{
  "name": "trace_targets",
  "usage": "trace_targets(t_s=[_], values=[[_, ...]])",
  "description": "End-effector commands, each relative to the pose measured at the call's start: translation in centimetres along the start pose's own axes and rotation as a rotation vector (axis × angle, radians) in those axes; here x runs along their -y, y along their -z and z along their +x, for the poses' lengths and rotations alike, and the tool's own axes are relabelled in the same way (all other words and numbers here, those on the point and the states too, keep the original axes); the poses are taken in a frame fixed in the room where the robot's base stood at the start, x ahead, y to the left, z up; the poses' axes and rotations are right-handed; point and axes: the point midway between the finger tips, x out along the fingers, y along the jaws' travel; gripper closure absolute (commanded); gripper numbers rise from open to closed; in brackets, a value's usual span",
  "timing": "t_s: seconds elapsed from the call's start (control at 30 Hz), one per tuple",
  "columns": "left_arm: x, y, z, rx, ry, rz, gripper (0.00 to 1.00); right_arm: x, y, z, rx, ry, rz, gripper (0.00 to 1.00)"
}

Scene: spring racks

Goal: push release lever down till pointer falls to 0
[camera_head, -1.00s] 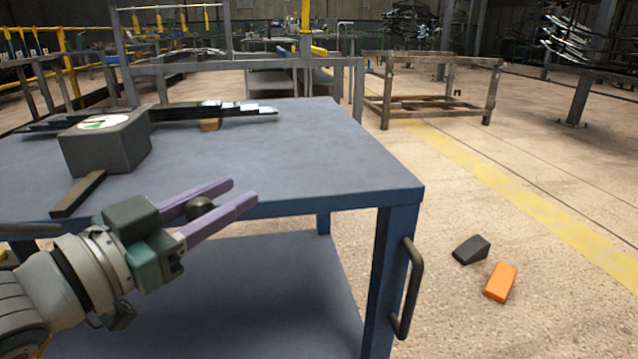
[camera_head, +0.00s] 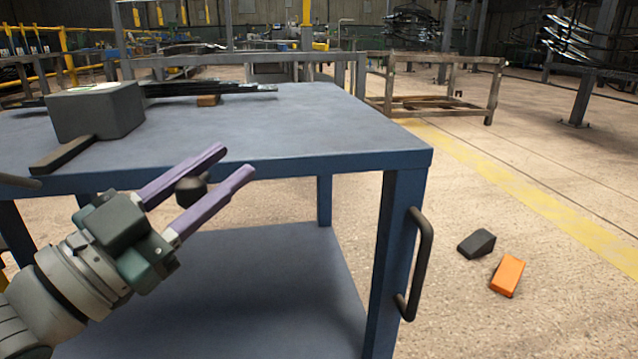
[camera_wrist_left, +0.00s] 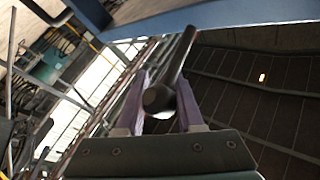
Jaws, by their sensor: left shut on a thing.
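A dark grey box (camera_head: 97,110) stands on the blue table (camera_head: 290,125) at the left. A dial face (camera_head: 97,87) on its top is seen at a steep slant, so its pointer cannot be read. A flat black bar, probably the release lever (camera_head: 62,155), reaches from the box's foot toward the table's near edge. My left gripper (camera_head: 222,170), with purple fingers, is in front of that edge, right of and nearer than the bar, not touching it. It is shut on a dark rod (camera_head: 191,189), whose length shows in the left wrist view (camera_wrist_left: 178,65).
Flat dark metal strips (camera_head: 205,87) and an orange-brown block (camera_head: 208,100) lie at the table's back. A black handle (camera_head: 415,265) sticks out from the right leg. A black wedge (camera_head: 477,243) and an orange block (camera_head: 507,275) lie on the floor. The tabletop's right half is clear.

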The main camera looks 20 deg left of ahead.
Motion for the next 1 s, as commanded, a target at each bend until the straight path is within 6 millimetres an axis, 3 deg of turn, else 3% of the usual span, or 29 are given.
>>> trace_targets(t_s=[0.03,0.6,1.0], values=[[-0.7,-1.2,-0.4,-0.033,0.008,0.029,1.00,0.1,-0.6,2.0,0.000,0.000,0.000,1.00],[-2.6,-4.4,-1.8,-0.407,0.077,0.413,1.00,0.6,-4.4,13.7,0.000,0.003,0.004,1.00],[-3.2,-5.5,-2.1,-0.592,0.110,0.601,1.00,0.8,-6.2,19.3,0.000,0.003,0.004,1.00]])
